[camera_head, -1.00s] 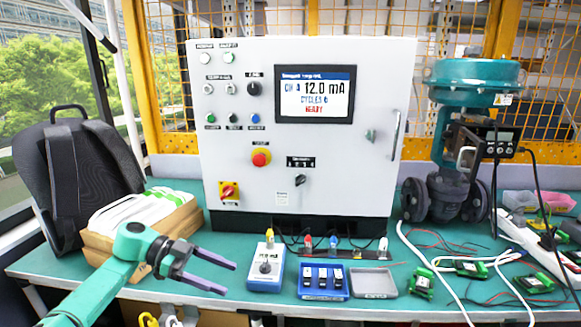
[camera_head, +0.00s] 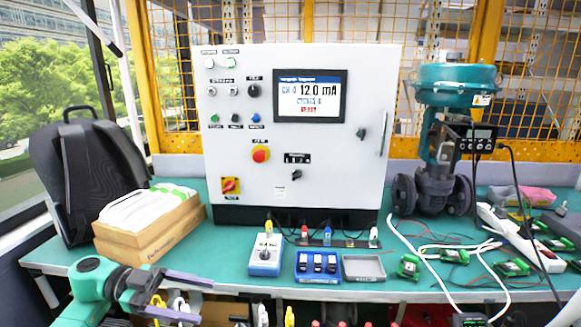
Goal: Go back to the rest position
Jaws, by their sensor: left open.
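My left gripper (camera_head: 185,296) is at the lower left of the head view, with its two dark fingers apart and nothing between them. It sits in front of the bench's front edge, below the wooden box. Its green arm comes in from the bottom left. My right gripper is not in view. The white control cabinet (camera_head: 225,135) stands upright at the back of the bench, with a lit screen (camera_head: 309,96) reading 12.0 mA. The teal valve with its positioner (camera_head: 437,175) stands to the right of the cabinet.
The teal bench (camera_head: 220,235) holds a wooden box of white cloths (camera_head: 150,232), a blue-white calibrator (camera_head: 265,258), a blue switch block (camera_head: 317,266), a grey tray (camera_head: 363,268) and several green boards (camera_head: 408,266) among loose cables. A black backpack (camera_head: 75,170) stands at left.

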